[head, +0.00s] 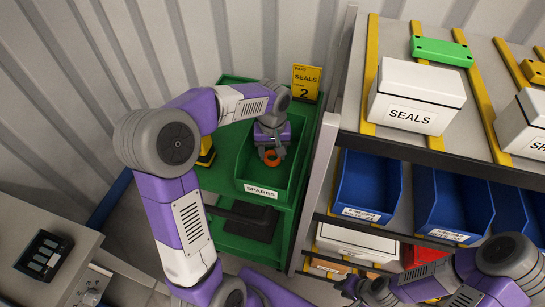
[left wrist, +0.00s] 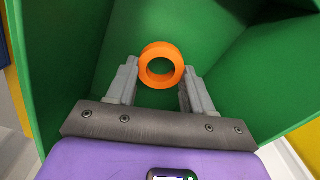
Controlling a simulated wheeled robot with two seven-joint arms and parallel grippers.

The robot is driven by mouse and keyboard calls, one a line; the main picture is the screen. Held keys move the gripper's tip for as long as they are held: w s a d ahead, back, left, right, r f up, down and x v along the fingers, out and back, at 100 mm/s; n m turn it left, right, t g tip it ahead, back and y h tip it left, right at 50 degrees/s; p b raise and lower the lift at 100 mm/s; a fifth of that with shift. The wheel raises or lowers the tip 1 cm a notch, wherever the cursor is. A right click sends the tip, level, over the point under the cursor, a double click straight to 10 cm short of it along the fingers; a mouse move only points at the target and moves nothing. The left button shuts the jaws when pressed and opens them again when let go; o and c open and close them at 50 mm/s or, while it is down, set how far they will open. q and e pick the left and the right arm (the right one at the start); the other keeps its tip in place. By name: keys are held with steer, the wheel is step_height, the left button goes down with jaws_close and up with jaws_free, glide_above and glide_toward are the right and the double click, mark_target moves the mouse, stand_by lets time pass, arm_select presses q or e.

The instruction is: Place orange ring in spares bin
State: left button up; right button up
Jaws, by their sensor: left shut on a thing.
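The orange ring (head: 273,158) is between the fingertips of my left gripper (head: 271,155). In the left wrist view, the ring (left wrist: 160,49) sits at the tips of the left gripper (left wrist: 160,80), which is shut on it. The green spares bin (head: 297,165) has a white SPARES label on its front. The ring and fingertips are over or within the bin's opening, and green walls (left wrist: 60,60) surround them in the wrist view. I cannot tell the ring's exact height above the bin floor. My right gripper (head: 368,289) is at the bottom, its fingers unclear.
A rack with blue bins (head: 366,185) and a white SEALS box (head: 417,95) stands close on the right. A grey bench (head: 35,225) is at the left.

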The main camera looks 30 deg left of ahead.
arm_select(q)
steer(key=shift+f, duration=0.95)
steer(key=shift+r, duration=0.1)
steer(key=o, duration=0.6)
steer(key=shift+f, duration=0.2)
steer(key=o, duration=0.4)
